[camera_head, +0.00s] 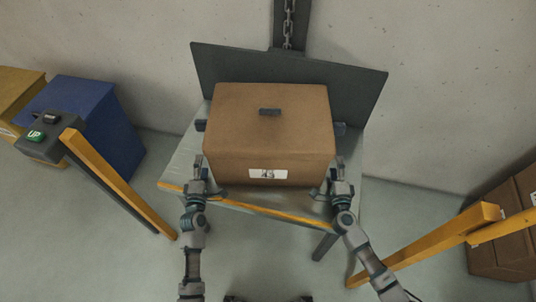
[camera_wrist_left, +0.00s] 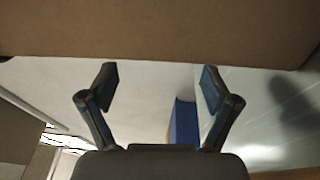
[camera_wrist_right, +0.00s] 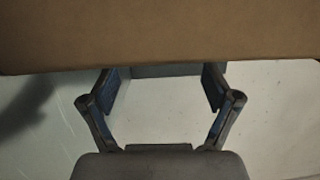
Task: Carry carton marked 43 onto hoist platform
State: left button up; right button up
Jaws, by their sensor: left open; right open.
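The brown carton (camera_head: 268,128) with a white label (camera_head: 268,174) sits on the grey hoist platform (camera_head: 178,165) in the head view. The label seems to read 43, though it is small. Contact with the carton cannot be told.
A dark back plate (camera_head: 350,88) and chain (camera_head: 288,25) rise behind the platform. A control box with a green UP button (camera_head: 36,136) stands left, by a blue bin (camera_head: 100,105). Yellow rails (camera_head: 105,175) flank the platform; stacked cartons (camera_head: 500,225) stand right.

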jog(key=shift+s, duration=0.25)
pick_arm(q)
jog(key=s, duration=1.2)
jog(key=shift+f, duration=0.3)
pick_arm(e)
jog(key=s, duration=1.1)
jog(key=shift+s+f, duration=0.2)
jog(key=shift+f, duration=0.15)
